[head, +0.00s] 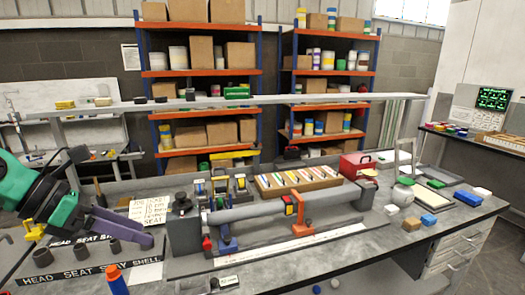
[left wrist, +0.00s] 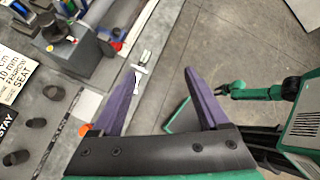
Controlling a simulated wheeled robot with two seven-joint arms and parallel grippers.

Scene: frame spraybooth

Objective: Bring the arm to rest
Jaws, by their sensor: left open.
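My left gripper (head: 117,197) is at the left of the head view, on its green and black arm, above the front left of the workbench (head: 365,248). Its two purple fingers are spread apart. The left wrist view also shows the left gripper (left wrist: 161,78) open, with nothing held between the fingers. Below it are the bench edge and the grey floor.
A black head seat shell rack (head: 70,258) and an orange-capped blue bottle (head: 115,280) lie close below the left gripper. A grey tube (head: 262,211) in a fixture spans the bench middle. Open floor (left wrist: 245,40) shows beyond the bench edge.

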